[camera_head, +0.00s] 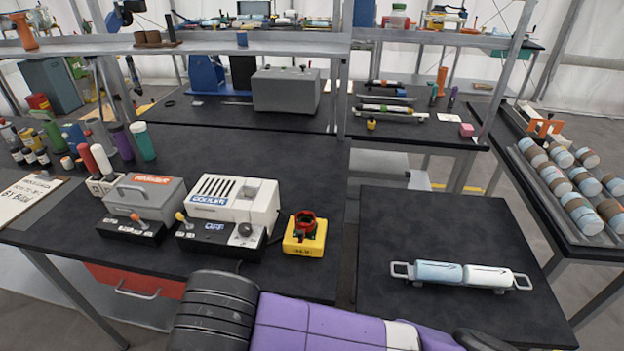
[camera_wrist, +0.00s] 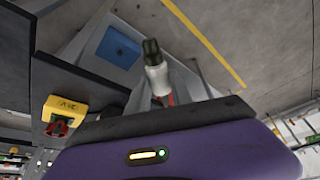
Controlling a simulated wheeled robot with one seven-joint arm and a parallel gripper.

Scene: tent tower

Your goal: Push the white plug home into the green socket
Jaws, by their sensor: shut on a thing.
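In the wrist view my gripper (camera_wrist: 160,88) is shut on a white cylindrical piece (camera_wrist: 157,77), which fits the white plug. A dark, greenish-black piece (camera_wrist: 151,52) sits at its far end, in line with it. I cannot tell whether this is the green socket or the plug's own tip, nor whether a gap lies between them. A small red-orange patch shows between the fingers. My gripper is not visible in the head view; only my purple arm shows at the bottom. No clearly green socket can be made out in the head view.
A yellow box with a red knob (camera_head: 304,234) stands at the left bench's edge, beside the white cooler unit (camera_head: 232,203) and grey washer unit (camera_head: 145,196). A rack of cylinders (camera_head: 568,190) stands far right.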

